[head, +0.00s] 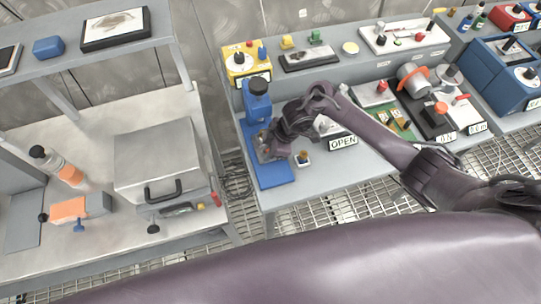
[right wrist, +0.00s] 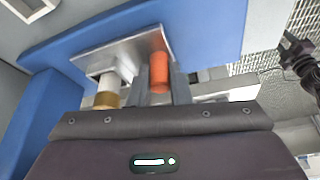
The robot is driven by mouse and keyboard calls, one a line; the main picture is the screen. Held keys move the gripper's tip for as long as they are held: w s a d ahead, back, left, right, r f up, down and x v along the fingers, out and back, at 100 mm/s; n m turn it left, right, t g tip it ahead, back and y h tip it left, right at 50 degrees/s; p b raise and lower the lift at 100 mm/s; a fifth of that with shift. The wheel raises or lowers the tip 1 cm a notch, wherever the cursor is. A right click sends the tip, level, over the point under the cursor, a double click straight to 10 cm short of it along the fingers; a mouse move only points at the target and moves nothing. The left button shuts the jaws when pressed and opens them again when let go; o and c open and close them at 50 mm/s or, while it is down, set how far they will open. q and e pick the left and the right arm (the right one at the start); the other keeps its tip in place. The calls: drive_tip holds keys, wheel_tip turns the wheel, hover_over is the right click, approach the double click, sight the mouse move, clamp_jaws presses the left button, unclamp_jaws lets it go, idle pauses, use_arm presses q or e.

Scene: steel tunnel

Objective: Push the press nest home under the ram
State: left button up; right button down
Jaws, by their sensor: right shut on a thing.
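The blue press (head: 258,105) stands at the left end of the middle bench, on a flat blue base (head: 272,174). My right gripper (head: 268,150) is low at the press, over its base. In the right wrist view, the nest is a grey metal plate (right wrist: 138,48) on the blue base (right wrist: 215,35). An orange cylindrical handle (right wrist: 159,72) stands at it, and my right gripper (right wrist: 160,95) is shut on this handle. A white and brass cylinder (right wrist: 106,92) is beside it. The gripper hides part of the nest, and I cannot tell its exact place under the ram. My left gripper is not in the head view.
A small pot with a brown top (head: 303,158) stands just right of the press base. A yellow box (head: 240,60) is behind the press. An OPEN sign (head: 343,143) is to the right. A gap with cables (head: 235,180) separates the left bench with its steel case (head: 165,160).

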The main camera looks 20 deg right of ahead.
drive_tip(key=c, duration=1.3)
unclamp_jaws()
drive_tip(key=shift+s, duration=0.15)
drive_tip(key=shift+c, duration=0.2)
drive_tip(key=v, duration=0.7)
drive_tip(key=shift+d+r+b, duration=0.2)
drive_tip(key=shift+r+b, duration=0.1)
drive_tip(key=shift+r, duration=0.05)
